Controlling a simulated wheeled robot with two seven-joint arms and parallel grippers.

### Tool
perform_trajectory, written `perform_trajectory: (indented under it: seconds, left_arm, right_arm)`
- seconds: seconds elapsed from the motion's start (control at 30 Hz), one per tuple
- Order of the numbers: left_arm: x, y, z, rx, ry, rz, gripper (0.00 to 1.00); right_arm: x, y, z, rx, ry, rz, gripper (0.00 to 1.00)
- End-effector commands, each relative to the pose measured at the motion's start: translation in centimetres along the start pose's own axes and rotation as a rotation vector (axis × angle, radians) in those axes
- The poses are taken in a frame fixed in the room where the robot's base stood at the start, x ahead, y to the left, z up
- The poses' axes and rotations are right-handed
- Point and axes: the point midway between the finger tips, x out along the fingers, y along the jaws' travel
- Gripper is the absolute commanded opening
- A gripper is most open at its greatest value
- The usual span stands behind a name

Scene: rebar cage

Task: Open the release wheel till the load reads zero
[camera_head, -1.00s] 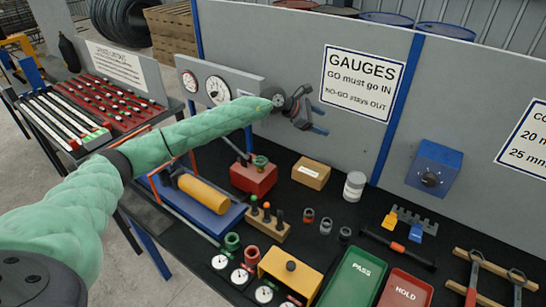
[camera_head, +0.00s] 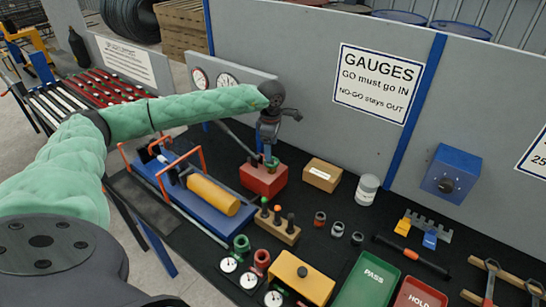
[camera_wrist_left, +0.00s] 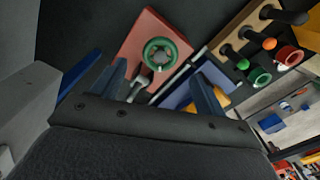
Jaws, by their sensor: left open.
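The release wheel is a small green ring (camera_wrist_left: 160,53) on top of a red pump block (camera_wrist_left: 140,32) in the left wrist view. In the head view the red block (camera_head: 262,183) stands on the black bench top, and the green wheel (camera_head: 272,165) is partly hidden by my gripper. My left gripper (camera_head: 268,150) points down just above the wheel. In the wrist view its open fingers (camera_wrist_left: 162,88) lie either side of the wheel's line, with nothing between them; I cannot tell whether they touch it. The round gauges (camera_head: 228,81) on the grey panel are partly covered by my arm, their readings too small to read.
A blue press with a yellow cylinder (camera_head: 213,194) stands left of the red block. A cardboard box (camera_head: 322,175) and a white jar (camera_head: 367,188) are to its right. A wooden stand of plug gauges (camera_head: 277,228) lies in front. The grey back panel (camera_head: 310,90) rises close behind.

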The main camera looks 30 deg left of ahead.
Motion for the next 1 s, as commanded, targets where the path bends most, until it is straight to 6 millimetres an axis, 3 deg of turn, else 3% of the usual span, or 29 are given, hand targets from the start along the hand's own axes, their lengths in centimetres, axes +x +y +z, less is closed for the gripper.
perform_trajectory:
  seconds: [0.23, 0.5, 0.83, 1.0]
  left_arm:
    - [3.2, -0.1, 0.1, 0.001, 0.0, -0.004, 0.73]
    - [5.7, -0.1, 0.1, 0.0, -0.002, -0.001, 0.73]
    - [6.0, 0.0, 0.1, 0.001, -0.002, -0.001, 0.73]
    - [6.0, 0.0, 0.1, 0.001, -0.002, -0.001, 0.4]
  right_arm:
    - [-1.7, -0.1, 3.5, 0.0, -0.025, -0.001, 0.36]
    - [-2.7, -0.1, 3.3, 0.0, -0.023, -0.001, 0.36]
    - [-2.7, -0.1, 3.2, 0.0, -0.023, -0.002, 0.36]
    - [-2.8, -0.2, 3.2, 0.0, -0.022, -0.003, 0.36]
